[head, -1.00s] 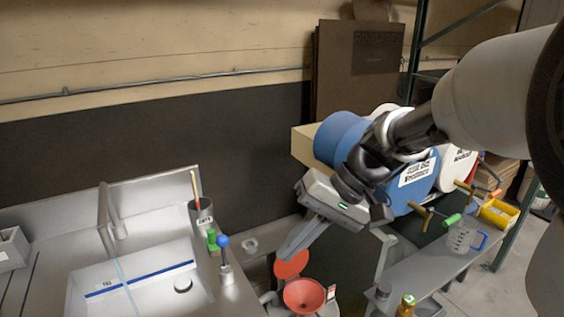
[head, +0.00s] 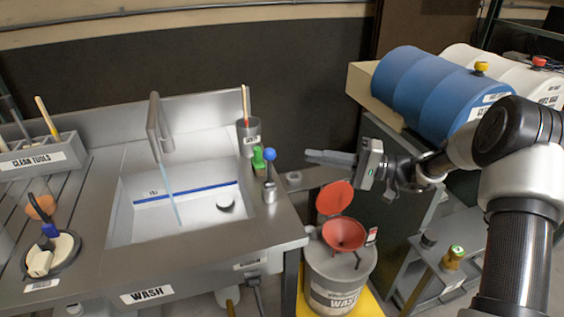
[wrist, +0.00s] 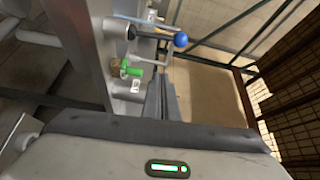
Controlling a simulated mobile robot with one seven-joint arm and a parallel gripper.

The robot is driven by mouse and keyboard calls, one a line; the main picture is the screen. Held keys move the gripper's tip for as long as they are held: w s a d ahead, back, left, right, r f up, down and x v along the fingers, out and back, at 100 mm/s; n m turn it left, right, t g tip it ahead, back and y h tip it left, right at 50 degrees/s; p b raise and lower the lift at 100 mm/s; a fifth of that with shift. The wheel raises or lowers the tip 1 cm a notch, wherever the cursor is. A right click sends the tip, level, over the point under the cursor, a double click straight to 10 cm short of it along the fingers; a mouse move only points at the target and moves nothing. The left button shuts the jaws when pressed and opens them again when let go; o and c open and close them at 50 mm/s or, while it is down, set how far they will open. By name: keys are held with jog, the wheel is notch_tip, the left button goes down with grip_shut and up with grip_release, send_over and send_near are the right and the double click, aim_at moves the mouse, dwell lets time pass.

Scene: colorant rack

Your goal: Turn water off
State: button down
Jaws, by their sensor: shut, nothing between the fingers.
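The grey faucet (head: 154,122) stands at the back of the metal sink (head: 122,215), and a thin blue stream of water (head: 173,196) runs from it into the basin. A lever with a blue ball knob (head: 269,157) stands upright on a metal base (head: 270,191) at the sink's right rim; the knob also shows in the wrist view (wrist: 180,40). My gripper (head: 310,156) is shut and empty, pointing left, with its tips a short way right of the knob. In the wrist view my gripper's fingers (wrist: 162,82) lie together below the knob, apart from it.
A green item (head: 259,158) and a grey cup with tools (head: 249,137) stand beside the lever. The space between fingertips and knob looks clear.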

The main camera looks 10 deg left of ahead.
aim_at(269, 167)
jog(key=s+a, duration=0.4)
jog(key=a, duration=0.4)
jog(key=shift+a+b, duration=0.3)
jog(key=shift+b, duration=0.05)
